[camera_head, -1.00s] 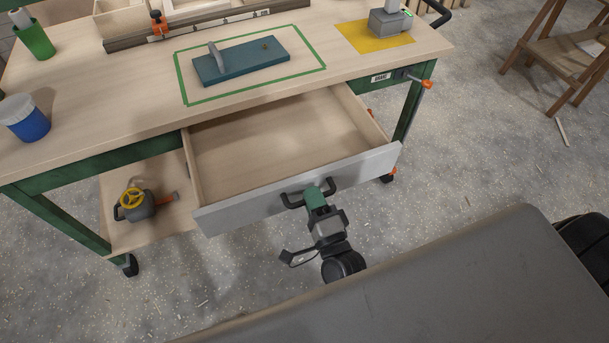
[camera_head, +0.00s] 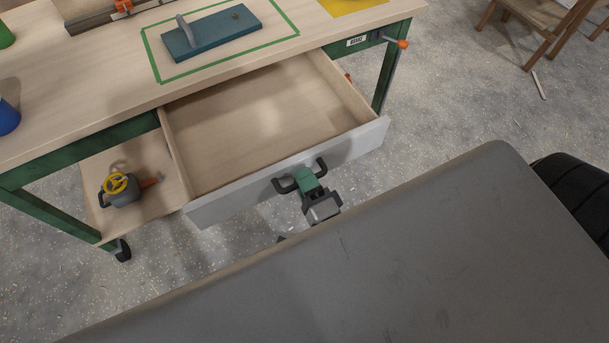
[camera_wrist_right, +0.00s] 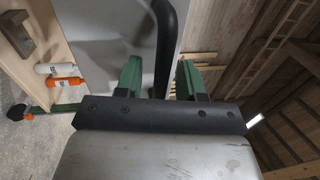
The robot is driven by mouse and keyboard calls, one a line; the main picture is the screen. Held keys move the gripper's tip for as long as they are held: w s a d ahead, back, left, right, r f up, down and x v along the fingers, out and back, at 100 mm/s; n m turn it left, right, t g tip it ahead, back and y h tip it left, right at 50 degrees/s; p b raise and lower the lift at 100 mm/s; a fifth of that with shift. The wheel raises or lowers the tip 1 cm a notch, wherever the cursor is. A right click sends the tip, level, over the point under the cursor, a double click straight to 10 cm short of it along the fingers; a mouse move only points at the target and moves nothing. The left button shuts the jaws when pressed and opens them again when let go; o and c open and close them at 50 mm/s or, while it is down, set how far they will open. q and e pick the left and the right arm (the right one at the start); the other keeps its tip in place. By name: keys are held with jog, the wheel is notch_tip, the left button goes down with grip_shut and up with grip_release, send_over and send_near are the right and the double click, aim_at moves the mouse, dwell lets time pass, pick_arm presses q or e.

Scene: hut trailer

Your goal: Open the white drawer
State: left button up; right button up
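The white drawer (camera_head: 225,203) of the workbench stands pulled well out, and its empty wooden inside shows in the head view. Its dark handle (camera_head: 321,164) is on the front panel. My right gripper (camera_head: 305,178) is at the middle of the handle. In the wrist view the handle bar (camera_wrist_right: 166,45) passes between the two green fingers of my right gripper (camera_wrist_right: 160,82). The fingers look apart, with a gap on each side of the bar. My left gripper is not in view.
On the worktop (camera_head: 100,85) lies a blue board (camera_head: 212,32) inside a green outline. A grey and yellow tool (camera_head: 122,190) sits on the lower shelf. A large grey surface (camera_head: 330,260) fills the foreground. A wooden chair (camera_head: 535,25) stands at the back right.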

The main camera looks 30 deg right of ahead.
jog(key=s+f+b, duration=0.1)
jog(key=s+f, duration=0.1)
jog(key=s, duration=0.8)
jog(key=shift+s+d, duration=0.15)
jog(key=shift+s, duration=0.2)
notch_tip(320, 180, down, 19)
jog(key=s+d+n+g+y+p, duration=0.15)
jog(key=n+g+p, duration=0.25)
jog(key=n+g, duration=0.55)
jog(key=s+d+f+n+g+h+p, duration=0.1)
jog(key=s+d+f+n+g, duration=0.2)
jog(key=s, duration=0.5)
jog(key=s+d+f+n+g+h+p, duration=0.1)
jog(key=s+d+f+n+g+p, duration=0.1)
jog(key=s+f+n+g, duration=0.4)
notch_tip(320, 180, down, 4)
jog(key=s+d+n, duration=0.1)
jog(key=s, duration=0.1)
jog(key=shift+s+n, duration=0.3)
jog(key=shift+n, duration=0.05)
